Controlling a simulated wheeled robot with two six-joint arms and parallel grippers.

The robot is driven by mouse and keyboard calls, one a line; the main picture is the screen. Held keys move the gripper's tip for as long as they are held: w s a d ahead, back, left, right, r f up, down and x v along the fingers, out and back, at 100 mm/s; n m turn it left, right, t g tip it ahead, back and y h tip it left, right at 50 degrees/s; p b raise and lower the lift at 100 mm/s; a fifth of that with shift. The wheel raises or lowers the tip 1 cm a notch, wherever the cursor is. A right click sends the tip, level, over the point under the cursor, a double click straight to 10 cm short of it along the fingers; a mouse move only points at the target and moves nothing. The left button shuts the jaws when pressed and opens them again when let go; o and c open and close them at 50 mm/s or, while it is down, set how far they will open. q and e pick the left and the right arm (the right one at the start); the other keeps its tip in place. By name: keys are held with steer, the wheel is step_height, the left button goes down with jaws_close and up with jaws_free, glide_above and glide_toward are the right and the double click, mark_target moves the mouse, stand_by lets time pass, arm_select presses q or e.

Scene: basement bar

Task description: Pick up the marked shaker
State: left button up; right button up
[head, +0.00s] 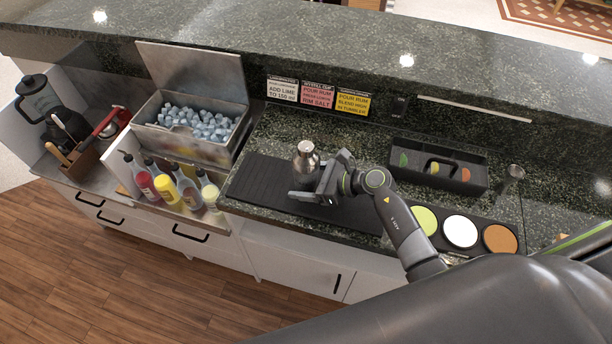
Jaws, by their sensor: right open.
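A metal shaker (306,158) with a rounded cap stands upright on the black bar mat (262,178) on the counter. I see no clear mark on it from here. My right gripper (312,186) is at the shaker, with its open fingers low and pointing left. The shaker's lower part is partly hidden by the gripper, and I cannot tell whether the fingers touch it. My left gripper is not in view.
An ice bin (200,128) and a rack of bottles (165,187) stand to the left. A black garnish caddy (437,166), a jigger (511,178) and a rimmer tray (461,230) lie to the right. A raised granite ledge (330,50) runs behind.

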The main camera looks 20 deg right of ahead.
steer(key=c, duration=1.3)
steer(key=shift+o, duration=0.2)
steer(key=shift+r, duration=0.15)
step_height(320, 180, up, 10)
steer(key=shift+f+b, duration=0.1)
steer(key=shift+b, duration=0.7)
steer(key=b+v, duration=0.1)
steer(key=v, duration=0.1)
steer(key=b+v, duration=0.1)
steer(key=v, duration=0.2)
steer(key=shift+s+f+b, duration=0.15)
steer(key=shift+s+b, duration=0.2)
steer(key=b, duration=0.3)
glide_toward(313, 155)
steer(key=shift+s+a+f, duration=0.1)
steer(key=shift+s+a, duration=1.8)
steer(key=shift+s, duration=0.1)
